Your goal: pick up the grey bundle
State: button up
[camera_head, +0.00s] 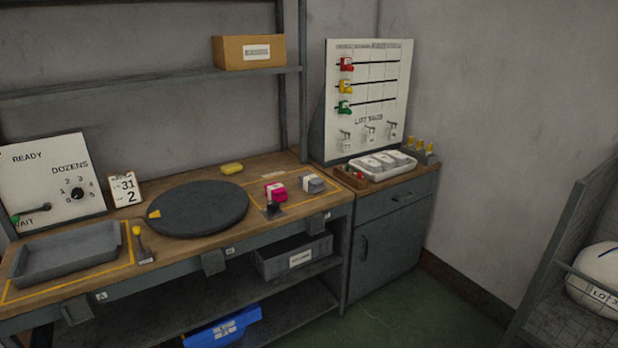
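The grey bundle (313,184) lies on the wooden workbench, near its right end. It is small, with a pale band or label on it. A pink bundle (275,193) of similar size lies just to its left, apart from it. My gripper is not in this view, so its state and its place relative to the grey bundle are not shown.
A grey tray (68,252) sits at the bench's left. A shelf (150,84) runs above. A cabinet (392,230) adjoins on the right.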

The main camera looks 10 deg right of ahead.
aim_at(310, 183)
jog(key=u, duration=0.25)
jog(key=i, duration=0.4)
jog(key=u, duration=0.6)
